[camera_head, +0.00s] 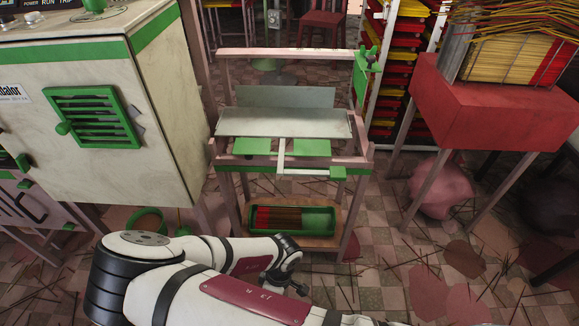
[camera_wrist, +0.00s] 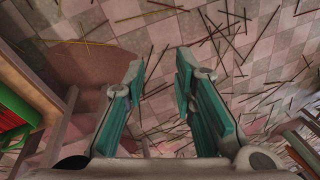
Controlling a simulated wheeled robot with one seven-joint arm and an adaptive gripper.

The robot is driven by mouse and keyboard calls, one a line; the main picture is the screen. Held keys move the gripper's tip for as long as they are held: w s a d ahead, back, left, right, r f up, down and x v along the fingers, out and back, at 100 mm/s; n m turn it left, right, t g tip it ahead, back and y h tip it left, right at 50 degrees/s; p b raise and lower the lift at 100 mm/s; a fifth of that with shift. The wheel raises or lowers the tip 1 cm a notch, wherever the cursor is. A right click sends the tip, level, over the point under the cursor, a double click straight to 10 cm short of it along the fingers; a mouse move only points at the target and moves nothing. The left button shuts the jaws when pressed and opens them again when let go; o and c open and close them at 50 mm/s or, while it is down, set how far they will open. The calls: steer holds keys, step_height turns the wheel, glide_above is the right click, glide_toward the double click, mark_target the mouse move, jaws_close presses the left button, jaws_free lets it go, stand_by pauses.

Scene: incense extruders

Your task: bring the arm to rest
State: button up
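My gripper (camera_wrist: 160,68) shows in the wrist view with its two teal-padded fingers apart. Nothing is between them, and the tiled floor (camera_wrist: 230,55) with scattered thin sticks lies beyond. In the head view my white arm is folded low in the foreground, in front of the work stand (camera_head: 345,205). The gripper's fingers are hard to make out there.
A green tray (camera_head: 326,220) of red and brown sticks lies on the stand's low shelf. A cream cabinet (camera_head: 165,110) stands left. A red stool (camera_head: 480,108) bearing bundled sticks stands right. A rack of trays (camera_head: 393,80) is behind. Sticks litter the floor.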

steer(key=a+r+m+g+y, duration=0.2)
steer(key=a+r+m+y, duration=0.15)
steer(key=r, duration=1.05)
steer(key=a+r+m+g+y, duration=0.2)
steer(key=a+r, duration=0.2)
steer(key=r, duration=1)
steer(key=s+d+r+m+t, duration=0.1)
steer(key=s+d+r, duration=0.1)
steer(key=d+r, duration=0.7)
steer(key=s+d+r+m, duration=0.1)
steer(key=s+d+r, duration=0.25)
steer(key=r, duration=0.95)
steer(key=s+d+r+m+t+h, duration=0.2)
steer(key=s+d+m+t+h, duration=0.15)
steer(key=d, duration=0.55)
steer(key=s+d+r+m+t+h, duration=0.25)
steer(key=s+d+h, duration=0.2)
steer(key=d, duration=0.55)
step_height(320, 180, up, 24)
steer(key=t+p, duration=0.3)
steer(key=p, duration=1.9)
steer(key=shift+s+d+y, duration=0.15)
steer(key=shift+y, duration=0.2)
steer(key=shift+m, duration=0.25)
